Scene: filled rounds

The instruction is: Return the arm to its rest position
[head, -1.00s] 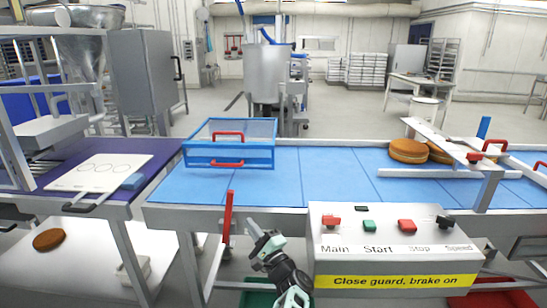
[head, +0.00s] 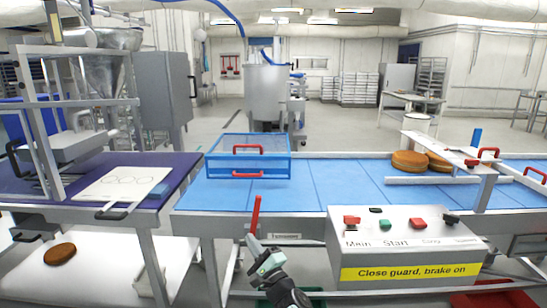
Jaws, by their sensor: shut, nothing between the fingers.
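My gripper (head: 254,246) is at the bottom middle of the head view, in front of the conveyor's front edge. It is shut and empty, pointing up and to the left. The red lever (head: 255,214) stands upright just beyond its tip; I cannot tell whether the two touch. The control box (head: 400,240) with its buttons and yellow strip is to the right of my gripper, apart from it.
A blue conveyor (head: 330,180) carries a blue guard (head: 249,156) with red handles and round brown cakes (head: 409,160) at right. A purple table (head: 140,200) with a white board is at left. A brown round (head: 60,253) lies on the lower left shelf.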

